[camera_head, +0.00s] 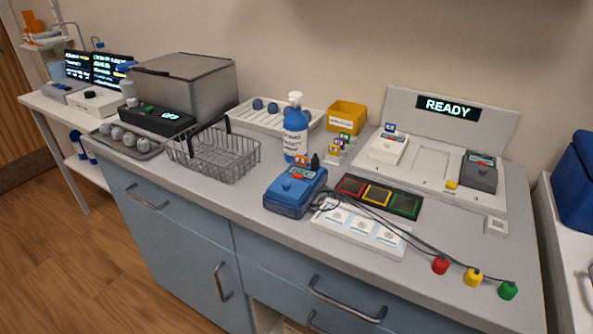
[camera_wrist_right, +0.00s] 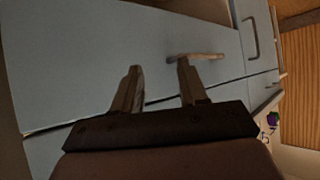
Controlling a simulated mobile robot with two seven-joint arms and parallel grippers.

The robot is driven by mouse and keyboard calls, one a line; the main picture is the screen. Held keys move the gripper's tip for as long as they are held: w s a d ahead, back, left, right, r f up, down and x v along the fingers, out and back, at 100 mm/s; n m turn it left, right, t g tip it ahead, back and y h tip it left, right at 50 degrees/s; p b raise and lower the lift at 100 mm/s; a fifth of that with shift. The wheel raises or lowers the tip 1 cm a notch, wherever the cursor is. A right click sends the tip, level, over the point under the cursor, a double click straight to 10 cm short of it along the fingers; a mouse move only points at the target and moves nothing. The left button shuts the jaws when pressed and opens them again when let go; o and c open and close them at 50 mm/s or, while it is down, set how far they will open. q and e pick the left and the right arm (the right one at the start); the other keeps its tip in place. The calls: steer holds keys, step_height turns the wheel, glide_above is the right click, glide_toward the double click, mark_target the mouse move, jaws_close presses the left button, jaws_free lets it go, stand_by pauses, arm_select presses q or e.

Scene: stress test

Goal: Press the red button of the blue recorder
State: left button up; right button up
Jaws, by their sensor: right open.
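The blue recorder (camera_head: 292,194) sits on the counter near its front edge, right of the wire basket, in the head view. My right gripper (camera_wrist_right: 160,67) is open and empty in the right wrist view, in front of blue cabinet fronts. It does not show in the head view, and the recorder does not show in the wrist view. My left gripper is in neither view.
Behind the recorder stands a blue bottle (camera_head: 295,138); left is a wire basket (camera_head: 213,155). Right are a white panel (camera_head: 362,232), a tricolour pad (camera_head: 378,194) and cables to red (camera_head: 440,265), yellow (camera_head: 473,277) and green (camera_head: 508,290) knobs. A drawer handle (camera_wrist_right: 197,57) is near my right gripper's fingers.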

steer(key=shift+d, duration=0.1)
steer(key=shift+s+f, duration=0.1)
steer(key=c, duration=0.7)
steer(key=shift+d+f, duration=0.1)
jaws_close()
stand_by(0.9)
